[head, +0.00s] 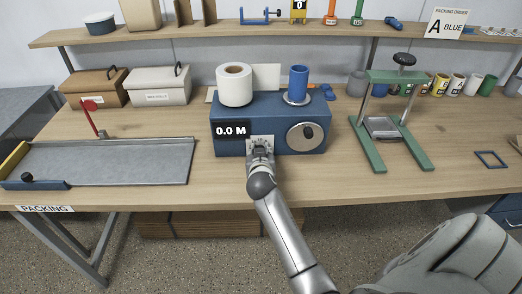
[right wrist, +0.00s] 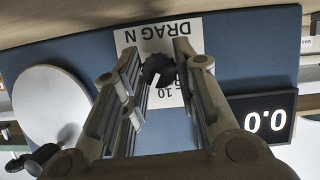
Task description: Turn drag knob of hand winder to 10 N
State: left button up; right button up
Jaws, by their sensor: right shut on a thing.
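The hand winder (head: 222,147) is a blue box on the table, with a white roll (head: 234,85) and a blue spool (head: 298,82) on top. Its display (head: 230,131) reads 0.0 M. My right gripper (head: 260,146) is at the front face, over the white drag label. In the right wrist view, upside down, the label (right wrist: 150,30) reads DRAG N, and the black drag knob (right wrist: 158,70) sits between the two fingers, which are shut on it. My left gripper is out of view.
A round silver dial (head: 306,137) is on the winder's front, right of my gripper. A green press frame (head: 376,150) stands to the right, and a grey cutting board (head: 100,160) lies to the left. The table front between them is clear.

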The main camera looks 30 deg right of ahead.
jog(key=shift+a+f+n+h+b, duration=0.1)
jog(key=shift+n+h+b, duration=0.2)
jog(key=shift+n+h, duration=0.45)
jog(key=shift+w+a+n+g+h+b, duration=0.1)
jog(key=shift+n+g+h+b, duration=0.45)
jog(key=shift+n, duration=0.6)
jog(key=o, duration=1)
notch_tip(320, 180, up, 10)
jog(key=shift+r, duration=0.1)
jog(key=shift+o, duration=0.2)
